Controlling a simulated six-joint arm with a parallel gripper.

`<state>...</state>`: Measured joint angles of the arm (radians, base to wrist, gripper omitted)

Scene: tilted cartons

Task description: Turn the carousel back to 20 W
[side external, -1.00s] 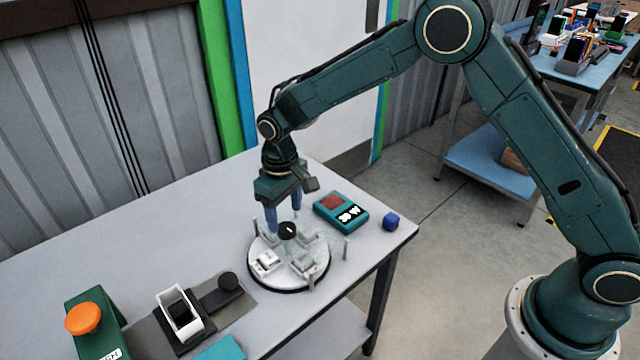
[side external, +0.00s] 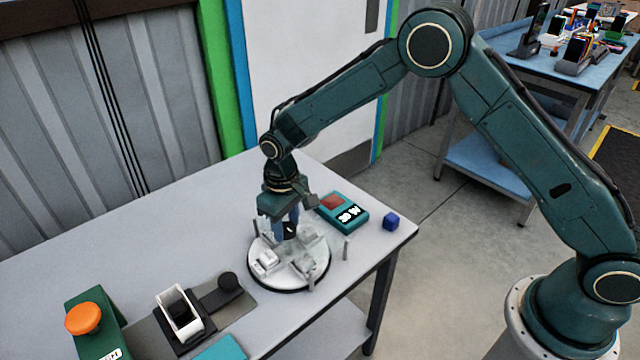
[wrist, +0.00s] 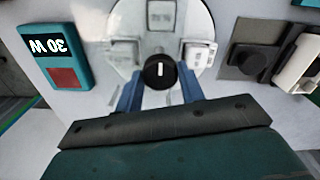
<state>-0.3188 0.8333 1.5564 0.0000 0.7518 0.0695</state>
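The carousel (side external: 262,281) is a round white disc with a dark rim and several pale holders on it. Its black centre knob (wrist: 159,71) has a white pointer line, which points up in the wrist view. My gripper (side external: 286,232) points down over the disc centre. Its blue fingers sit close on opposite sides of the knob and appear shut on it; the exact contact is hard to see. A teal box (side external: 344,213) with a red panel stands beside the carousel. Its display reads 30 W, and it also shows in the wrist view (wrist: 70,58).
A grey plate with a black knob (side external: 229,282) and white open holder (side external: 181,313) are left of the carousel. A green box with an orange button (side external: 83,318) stands front left. The table's back left is clear.

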